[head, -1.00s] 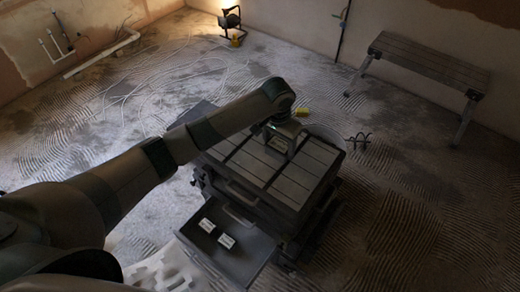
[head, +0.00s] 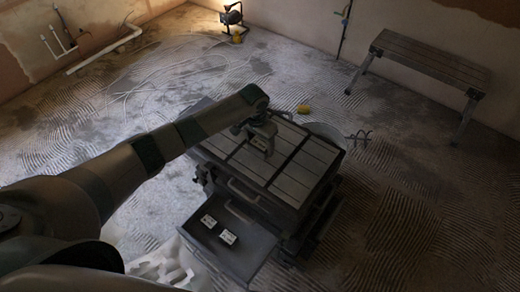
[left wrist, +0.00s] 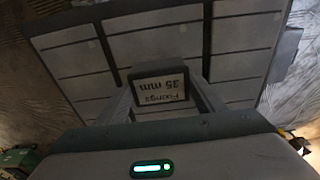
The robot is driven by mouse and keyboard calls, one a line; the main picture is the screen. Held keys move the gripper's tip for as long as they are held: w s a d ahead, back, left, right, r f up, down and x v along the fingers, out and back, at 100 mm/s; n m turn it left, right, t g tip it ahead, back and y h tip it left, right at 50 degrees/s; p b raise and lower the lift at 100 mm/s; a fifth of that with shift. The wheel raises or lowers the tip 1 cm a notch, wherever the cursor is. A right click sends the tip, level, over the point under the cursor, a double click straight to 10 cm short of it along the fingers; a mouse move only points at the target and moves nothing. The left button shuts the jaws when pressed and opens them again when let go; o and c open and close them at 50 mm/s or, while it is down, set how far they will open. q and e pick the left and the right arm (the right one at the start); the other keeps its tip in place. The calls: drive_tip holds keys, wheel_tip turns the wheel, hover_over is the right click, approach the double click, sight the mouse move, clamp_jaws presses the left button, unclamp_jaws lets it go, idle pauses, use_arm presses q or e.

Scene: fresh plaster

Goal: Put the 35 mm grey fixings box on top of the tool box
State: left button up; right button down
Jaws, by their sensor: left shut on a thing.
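The 35 mm grey fixings box (left wrist: 160,88) is between the fingers of my left gripper (left wrist: 161,100). Its label reads "Fixings 35 mm", upside down in the left wrist view. In the head view my left gripper (head: 262,145) is over the dark, panelled top of the tool box (head: 300,180). The gripper is shut on the box. In the head view the box is small and partly hidden by the gripper, and I cannot tell whether it touches the lid. My right gripper is not in view.
An open drawer (head: 240,262) juts from the tool box front, holding two white-labelled boxes (head: 208,222). A yellow object (head: 303,109) shows beyond the lid's far edge. A bench (head: 432,65) stands at back right, and a work lamp (head: 231,17) at the back wall. Much of the lid is bare.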

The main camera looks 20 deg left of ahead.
sight(260, 150)
use_arm(q)
wheel_tip(260, 150, down, 3)
drive_tip(key=shift+r+p, duration=0.1)
drive_tip(key=shift+p, duration=0.3)
drive_tip(key=shift+f, duration=0.25)
drive_tip(key=shift+f, duration=0.1)
drive_tip(key=o, duration=1.3)
drive_tip(key=shift+c, duration=0.2)
drive_tip(key=r+b, duration=0.1)
drive_tip(key=r, duration=0.3)
drive_tip(key=s+r, duration=0.1)
drive_tip(key=r, duration=0.3)
drive_tip(key=r+b, duration=0.1)
drive_tip(key=r, duration=0.3)
drive_tip(key=shift+s+a+b, duration=0.2)
drive_tip(key=shift+a+b, duration=0.05)
drive_tip(key=shift+b, duration=0.1)
